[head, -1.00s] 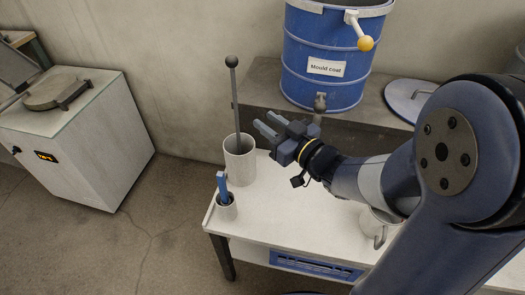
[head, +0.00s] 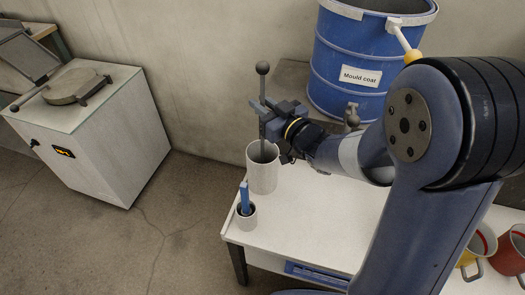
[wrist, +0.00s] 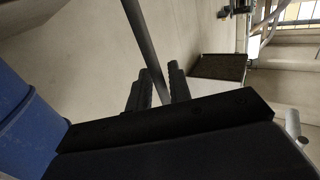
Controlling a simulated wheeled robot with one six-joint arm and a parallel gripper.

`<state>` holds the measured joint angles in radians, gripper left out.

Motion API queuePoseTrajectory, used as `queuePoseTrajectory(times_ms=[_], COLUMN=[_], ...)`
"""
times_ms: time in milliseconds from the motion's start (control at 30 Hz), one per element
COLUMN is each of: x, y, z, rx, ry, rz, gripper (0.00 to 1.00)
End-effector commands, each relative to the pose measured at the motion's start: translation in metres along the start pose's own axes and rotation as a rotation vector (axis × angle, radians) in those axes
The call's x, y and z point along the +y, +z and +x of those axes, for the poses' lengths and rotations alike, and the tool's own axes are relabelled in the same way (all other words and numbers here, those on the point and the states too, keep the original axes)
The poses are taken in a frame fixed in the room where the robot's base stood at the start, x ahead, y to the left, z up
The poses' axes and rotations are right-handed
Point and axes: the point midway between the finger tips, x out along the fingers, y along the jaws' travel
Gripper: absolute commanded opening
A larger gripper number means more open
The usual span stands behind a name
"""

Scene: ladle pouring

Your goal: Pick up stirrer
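The stirrer, a thin grey rod with a ball on top (head: 262,68), stands upright in a white cylindrical holder (head: 262,178) at the table's left end. My gripper (head: 263,118) is level with the rod's upper part, below the ball. In the wrist view the stirrer's rod (wrist: 143,45) runs down between the two dark fingertips of my gripper (wrist: 158,88). The fingers look open around it, with a narrow gap beside the rod. The rod's lower end is hidden inside the holder.
A small cup with a blue-handled tool (head: 244,200) stands in front of the holder on the white table (head: 310,222). A blue "Mould coat" drum (head: 335,55) stands behind. Yellow and red mugs (head: 510,252) are at right. A white cabinet (head: 100,135) is at left.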

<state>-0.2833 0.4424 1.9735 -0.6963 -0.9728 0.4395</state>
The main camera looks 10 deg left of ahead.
Motion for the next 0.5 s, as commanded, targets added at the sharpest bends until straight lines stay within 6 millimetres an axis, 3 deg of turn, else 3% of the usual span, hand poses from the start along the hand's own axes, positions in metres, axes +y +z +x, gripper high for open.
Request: queuePoseTrajectory(times_ms=[233,500], x=[0.0001,0.0], y=[-0.0001,-0.0002], z=[-0.0002,-0.0003], rx=[0.0,0.0], ry=[0.0,0.0], rz=[0.0,0.0], gripper=[0.0,0.0])
